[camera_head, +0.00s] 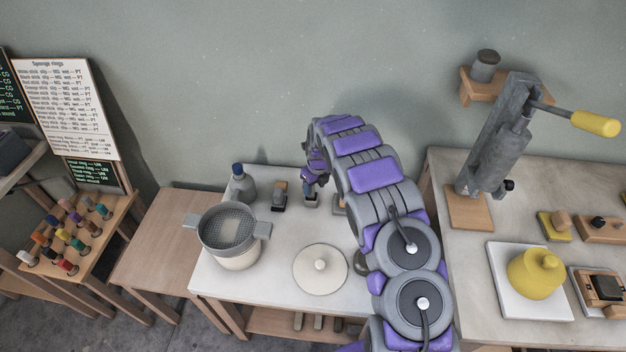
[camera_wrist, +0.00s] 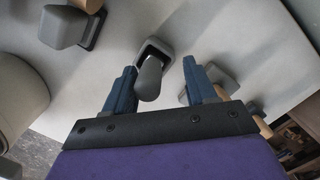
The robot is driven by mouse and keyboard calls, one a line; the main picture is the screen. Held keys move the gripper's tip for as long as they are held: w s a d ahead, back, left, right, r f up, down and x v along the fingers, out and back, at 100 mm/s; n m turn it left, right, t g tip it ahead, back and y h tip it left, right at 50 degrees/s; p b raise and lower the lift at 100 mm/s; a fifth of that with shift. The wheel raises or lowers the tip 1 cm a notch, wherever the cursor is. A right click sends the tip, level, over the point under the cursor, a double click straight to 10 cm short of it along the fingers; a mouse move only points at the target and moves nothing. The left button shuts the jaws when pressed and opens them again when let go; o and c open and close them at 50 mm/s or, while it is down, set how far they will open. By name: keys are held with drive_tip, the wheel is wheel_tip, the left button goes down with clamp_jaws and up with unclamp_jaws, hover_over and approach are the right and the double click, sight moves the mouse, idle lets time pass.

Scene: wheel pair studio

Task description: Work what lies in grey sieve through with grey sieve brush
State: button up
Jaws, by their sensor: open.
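The grey sieve (camera_head: 228,228), a round mesh bowl with two side lugs, sits on top of a cream tub (camera_head: 238,261) at the left of the pale table. What lies in it is too small to tell. My gripper (camera_head: 313,186) is at the back of the table, pointing down. In the wrist view, my gripper (camera_wrist: 160,66) has its blue fingers apart on either side of a grey handle (camera_wrist: 149,80) standing in a small grey holder. This looks like the grey sieve brush; its bristles are hidden. I cannot tell whether the fingers touch it.
A grey block with a wooden part (camera_head: 280,194) stands left of my gripper; a blue-capped grey bottle (camera_head: 242,183) stands further left. A cream lid (camera_head: 320,269) lies in front. Another wooden-handled tool (camera_wrist: 222,86) is close to the right finger. My arm covers the table's right side.

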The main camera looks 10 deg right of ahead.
drive_tip(key=shift+a+f, duration=0.1)
drive_tip(key=shift+f, duration=0.4)
drive_tip(key=shift+w+a+f, duration=0.1)
drive_tip(key=shift+a+f, duration=0.05)
drive_tip(key=shift+a, duration=0.8)
drive_tip(key=shift+c, duration=1)
drive_tip(key=shift+d, duration=0.7)
drive_tip(key=c, duration=0.7)
drive_tip(key=shift+a, duration=0.2)
clamp_jaws()
drive_tip(key=shift+o, duration=2.3)
unclamp_jaws()
drive_tip(key=shift+a, duration=0.2)
drive_tip(key=shift+o, duration=0.4)
drive_tip(key=shift+a, duration=0.15)
drive_tip(key=shift+d, duration=0.45)
